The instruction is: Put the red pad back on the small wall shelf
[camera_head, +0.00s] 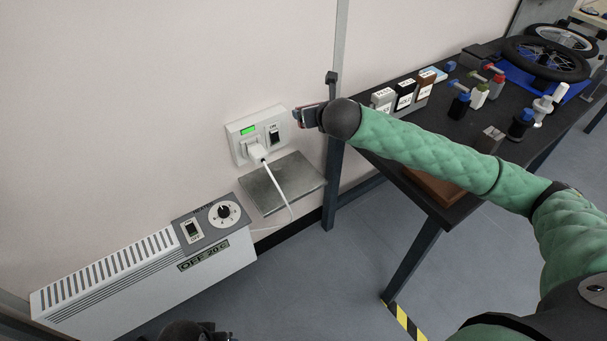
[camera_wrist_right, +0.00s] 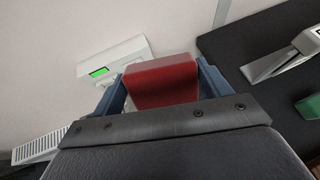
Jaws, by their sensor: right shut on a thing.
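The red pad (camera_wrist_right: 160,82) is held between the two blue-grey fingers of my right gripper (camera_wrist_right: 162,88) in the right wrist view. In the head view my right gripper (camera_head: 303,115) is beside the wall, just right of the white socket panel and above the small wall shelf (camera_head: 268,193). It hides most of the pad there. The shelf is a bare grey metal plate on the wall below the socket panel. The pad is above the shelf and apart from it. My left gripper does not show clearly.
The white socket panel (camera_head: 239,131) has a green display, a switch and a plug with a white cable (camera_head: 281,196) that crosses the shelf. A white heater (camera_head: 140,283) is at lower left. A dark workbench (camera_head: 452,132) with bottles, boxes and a wheel stands at right.

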